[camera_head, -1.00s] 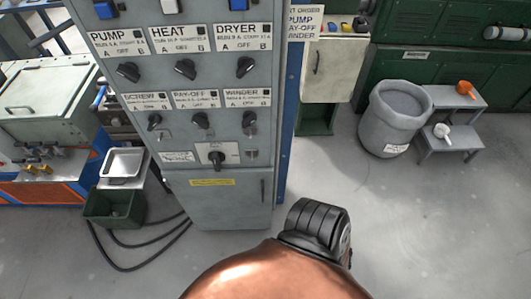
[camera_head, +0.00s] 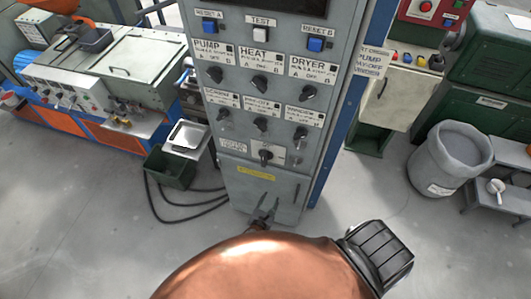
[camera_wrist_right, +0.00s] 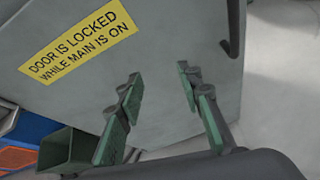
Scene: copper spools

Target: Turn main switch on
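The grey control cabinet (camera_head: 235,180) stands in the middle of the head view. Low on its front, a black rotary switch (camera_head: 265,156) sits on a white plate, apparently the main switch; its label is too small to read. My right gripper (camera_head: 266,204) is in front of the lower cabinet door, below this switch and apart from it. In the right wrist view its fingers (camera_wrist_right: 160,100) are spread, with nothing between them. That view also shows the yellow label (camera_wrist_right: 80,42), "Door is locked while main is on". My left gripper is not in view.
Several smaller black knobs, such as the heat knob (camera_head: 259,82), sit above the switch. A dark green bin (camera_head: 168,168) and black cables lie on the floor at left. A grey barrel (camera_head: 449,158) stands at right. The floor around the cabinet's front is mostly clear.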

